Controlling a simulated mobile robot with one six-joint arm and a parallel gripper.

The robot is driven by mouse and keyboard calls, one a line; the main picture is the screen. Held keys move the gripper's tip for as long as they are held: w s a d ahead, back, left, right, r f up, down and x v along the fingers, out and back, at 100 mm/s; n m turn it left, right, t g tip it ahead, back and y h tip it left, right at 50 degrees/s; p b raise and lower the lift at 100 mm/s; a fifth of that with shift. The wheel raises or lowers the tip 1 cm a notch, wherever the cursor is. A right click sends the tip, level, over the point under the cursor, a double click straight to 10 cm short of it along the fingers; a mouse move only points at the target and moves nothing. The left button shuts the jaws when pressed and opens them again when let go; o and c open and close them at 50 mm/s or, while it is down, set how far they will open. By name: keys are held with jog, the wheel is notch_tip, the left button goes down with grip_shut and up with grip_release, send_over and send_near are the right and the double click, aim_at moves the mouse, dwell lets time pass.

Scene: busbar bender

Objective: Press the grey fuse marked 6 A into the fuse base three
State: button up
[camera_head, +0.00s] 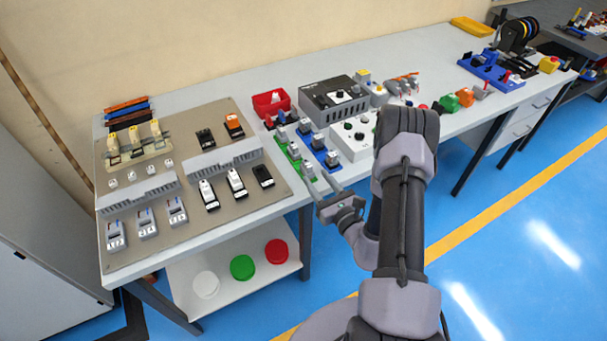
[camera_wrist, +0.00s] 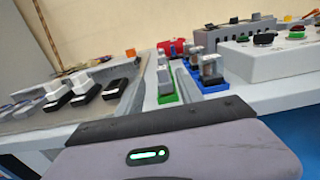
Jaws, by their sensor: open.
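My gripper (camera_head: 316,178) is open and empty, just off the table's front edge, its fingers pointing towards the green rack. The green rack (camera_head: 301,160) holds several small grey blocks (camera_head: 294,151), and the blue rack (camera_head: 325,148) beside it holds similar ones (camera_head: 318,141). In the wrist view the blocks on the green rack (camera_wrist: 166,98) and blue rack (camera_wrist: 208,86) stand beyond my gripper's body. No 6 A marking is readable, so I cannot tell which block is that fuse. Three grey-white units (camera_head: 147,222) stand at the board's front left; I cannot tell whether these are the fuse bases.
The brown board (camera_head: 190,140) carries black and white devices (camera_head: 236,182) and grey slotted ducts. A red bin (camera_head: 271,102), a dark grey box (camera_head: 333,97) and a white control box (camera_head: 353,137) stand near the racks. Coloured discs lie on the lower shelf (camera_head: 230,292).

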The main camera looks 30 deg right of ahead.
aim_at(310, 169)
jog(key=w, duration=0.4)
jog(key=shift+w+a+b, duration=0.1)
jog(key=shift+w+b, duration=0.2)
jog(key=shift+w, duration=0.05)
jog(key=w+b, duration=0.1)
jog(key=w, duration=0.4)
jog(key=shift+w+f+b, duration=0.2)
jog(key=shift+w+b, duration=0.1)
jog(key=shift+b, duration=0.1)
grip_shut()
